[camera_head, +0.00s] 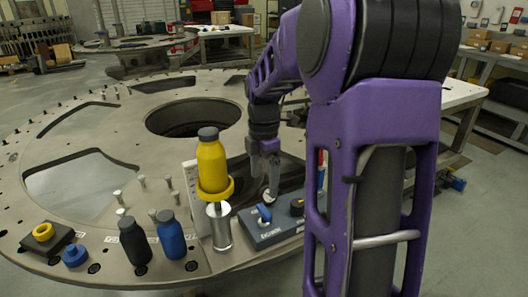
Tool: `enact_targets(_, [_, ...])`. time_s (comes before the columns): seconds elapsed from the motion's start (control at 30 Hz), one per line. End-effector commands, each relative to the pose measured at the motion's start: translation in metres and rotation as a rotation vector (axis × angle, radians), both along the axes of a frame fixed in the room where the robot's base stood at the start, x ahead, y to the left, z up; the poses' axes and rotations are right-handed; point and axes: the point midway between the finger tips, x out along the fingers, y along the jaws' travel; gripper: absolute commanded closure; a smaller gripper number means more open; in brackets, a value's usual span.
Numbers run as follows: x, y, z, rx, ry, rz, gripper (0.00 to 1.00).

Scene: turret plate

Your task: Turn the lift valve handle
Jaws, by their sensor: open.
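A grey-blue valve box (272,232) sits near the front edge of the round turret plate (90,125). A blue handle (264,213) stands on its top at the left, and a black knob (297,207) is at the right; I cannot tell for certain which is the lift valve handle. My gripper (264,178) points down above the back of the box, behind the blue handle. Its jaws are open and I see nothing held between them. My purple arm hides the right end of the box.
Left of the box, a yellow bottle (211,164) stands in a yellow ring on a metal post (218,226). Black (133,242) and blue (170,235) bottles stand farther left. A white ruler-like upright (191,196) and several short pins are nearby. The plate has large openings.

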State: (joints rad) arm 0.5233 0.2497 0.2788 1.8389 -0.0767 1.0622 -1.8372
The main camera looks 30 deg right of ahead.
Motion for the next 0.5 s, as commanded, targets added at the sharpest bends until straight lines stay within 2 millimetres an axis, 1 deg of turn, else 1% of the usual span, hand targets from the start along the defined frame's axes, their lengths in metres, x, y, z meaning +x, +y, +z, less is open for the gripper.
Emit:
enact_targets(0.03, [0.001, -0.001, 0.014, -0.003, -0.005, -0.001, 0.0])
enact_targets(0.2, [0.001, -0.001, 0.05, -0.003, -0.005, 0.0, 0.0])
enact_targets(0.33, [0.001, -0.001, 0.068, -0.001, -0.002, 0.0, 0.0])
enact_targets(0.5, [0.0, 0.0, 0.078, 0.0, -0.001, 0.0, 0.0])
